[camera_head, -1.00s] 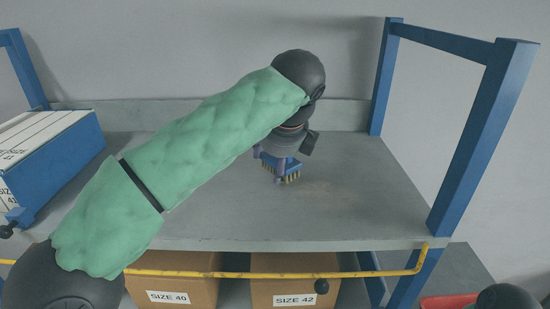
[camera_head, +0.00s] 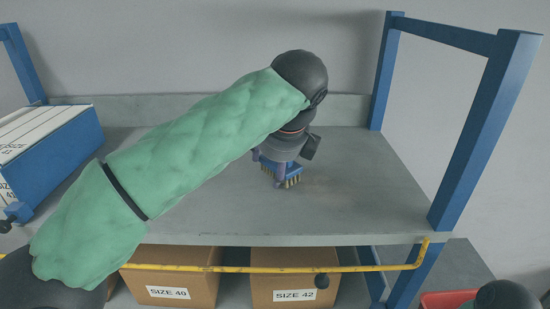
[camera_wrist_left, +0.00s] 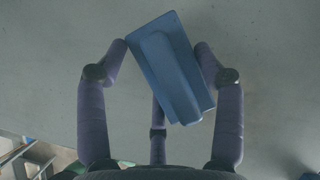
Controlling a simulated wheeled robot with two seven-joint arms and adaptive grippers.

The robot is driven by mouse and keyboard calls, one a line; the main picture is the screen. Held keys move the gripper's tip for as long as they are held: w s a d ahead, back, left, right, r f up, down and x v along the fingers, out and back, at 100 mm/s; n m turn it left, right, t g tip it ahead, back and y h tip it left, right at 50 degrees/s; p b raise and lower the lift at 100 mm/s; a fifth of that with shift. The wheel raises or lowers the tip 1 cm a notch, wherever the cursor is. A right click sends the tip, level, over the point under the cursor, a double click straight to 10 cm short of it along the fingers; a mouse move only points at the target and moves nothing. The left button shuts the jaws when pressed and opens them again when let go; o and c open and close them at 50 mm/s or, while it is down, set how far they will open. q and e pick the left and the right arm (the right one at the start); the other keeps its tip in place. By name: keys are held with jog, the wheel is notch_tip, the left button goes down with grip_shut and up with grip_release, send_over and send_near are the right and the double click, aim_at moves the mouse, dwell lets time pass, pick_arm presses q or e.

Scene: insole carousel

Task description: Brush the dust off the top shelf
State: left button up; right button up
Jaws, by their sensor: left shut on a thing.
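The blue brush (camera_head: 294,171) with tan bristles is at the middle of the grey top shelf (camera_head: 350,215), bristles down, at or very near the surface. My left gripper (camera_head: 272,168) is shut on it from above; the arm's green sleeve crosses the shelf from the lower left. In the left wrist view, the brush's blue back (camera_wrist_left: 170,70) sits tilted between the fingers of the gripper (camera_wrist_left: 163,58). I cannot make out clear dust on the shelf now. The sleeve hides part of the shelf's left side. My right gripper is not in view.
A blue holder (camera_head: 62,155) with white boxes stands at the shelf's left. Blue posts (camera_head: 480,130) frame the right end, and a low lip (camera_head: 345,108) runs along the back. A yellow bar (camera_head: 370,268) runs below the front edge, before cardboard bins (camera_head: 270,262). The shelf's right part is clear.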

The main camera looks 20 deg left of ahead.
aim_at(282, 184)
pick_arm(q)
jog(key=shift+s+d, duration=0.3)
jog(key=shift+s, duration=0.65)
jog(key=shift+s+d, duration=0.25)
jog(key=shift+s, duration=0.7)
jog(key=shift+s+d, duration=0.3)
jog(key=shift+s, duration=0.65)
